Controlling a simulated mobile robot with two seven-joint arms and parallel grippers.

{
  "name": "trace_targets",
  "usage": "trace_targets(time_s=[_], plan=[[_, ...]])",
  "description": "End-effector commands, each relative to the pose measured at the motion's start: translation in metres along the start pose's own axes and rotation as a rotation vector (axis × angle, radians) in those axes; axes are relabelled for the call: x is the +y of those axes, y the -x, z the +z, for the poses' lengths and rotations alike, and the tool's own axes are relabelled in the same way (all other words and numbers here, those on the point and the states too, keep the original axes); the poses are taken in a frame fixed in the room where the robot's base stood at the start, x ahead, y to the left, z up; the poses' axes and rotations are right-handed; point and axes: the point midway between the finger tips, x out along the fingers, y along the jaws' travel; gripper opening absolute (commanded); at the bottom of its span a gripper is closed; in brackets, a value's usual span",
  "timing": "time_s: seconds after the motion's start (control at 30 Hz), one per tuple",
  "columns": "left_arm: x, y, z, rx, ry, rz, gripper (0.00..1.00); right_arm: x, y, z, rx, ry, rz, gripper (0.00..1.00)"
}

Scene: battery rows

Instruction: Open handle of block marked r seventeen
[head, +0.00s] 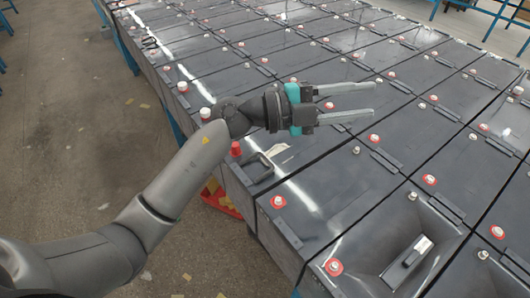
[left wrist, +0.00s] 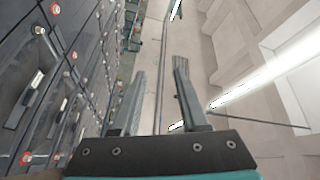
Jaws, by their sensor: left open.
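My left gripper (head: 372,99) reaches in from the left, above the battery blocks, with its two fingers apart and nothing between them. It also shows open in the left wrist view (left wrist: 158,70), pointing past the blocks toward a wall. A block with a dark loop handle (head: 260,168) lies below and left of the gripper. Another block, at the lower right, has a grey handle (head: 406,260) in a recess. A handle with a pale label (left wrist: 33,84) shows at the left of the wrist view. I cannot read any r seventeen marking. My right gripper is not in view.
Rows of dark battery blocks (head: 340,190) with red and white terminals fill the right and back. A red cap (head: 236,149) stands up near the left edge of the row. A red object (head: 219,197) lies below that edge. The brown floor (head: 60,130) at left is mostly open.

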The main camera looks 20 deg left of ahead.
Motion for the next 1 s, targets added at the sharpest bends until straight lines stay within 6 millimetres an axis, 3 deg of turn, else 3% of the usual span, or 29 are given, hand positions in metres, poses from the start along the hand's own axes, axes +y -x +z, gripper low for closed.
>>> trace_targets(time_s=[0.13, 0.23, 0.37, 0.5, 0.7, 0.87, 1.0], plan=[[0.035, 0.006, 0.016, -0.006, -0.081, 0.354, 0.44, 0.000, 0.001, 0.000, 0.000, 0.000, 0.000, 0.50], [0.055, 0.026, 0.039, -0.074, -0.103, 0.594, 0.44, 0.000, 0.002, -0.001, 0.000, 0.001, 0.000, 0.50], [0.065, 0.068, 0.074, -0.231, -0.095, 0.883, 0.44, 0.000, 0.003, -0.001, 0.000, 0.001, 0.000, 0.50], [0.058, 0.118, 0.102, -0.433, -0.051, 1.113, 0.44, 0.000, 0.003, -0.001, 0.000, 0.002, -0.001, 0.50], [0.042, 0.165, 0.119, -0.637, 0.013, 1.276, 0.44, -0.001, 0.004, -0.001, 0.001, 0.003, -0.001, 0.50], [0.044, 0.174, 0.124, -0.682, 0.033, 1.309, 0.44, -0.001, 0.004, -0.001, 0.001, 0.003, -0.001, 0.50], [0.063, 0.173, 0.132, -0.679, 0.035, 1.312, 0.44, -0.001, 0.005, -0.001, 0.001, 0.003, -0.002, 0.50]])
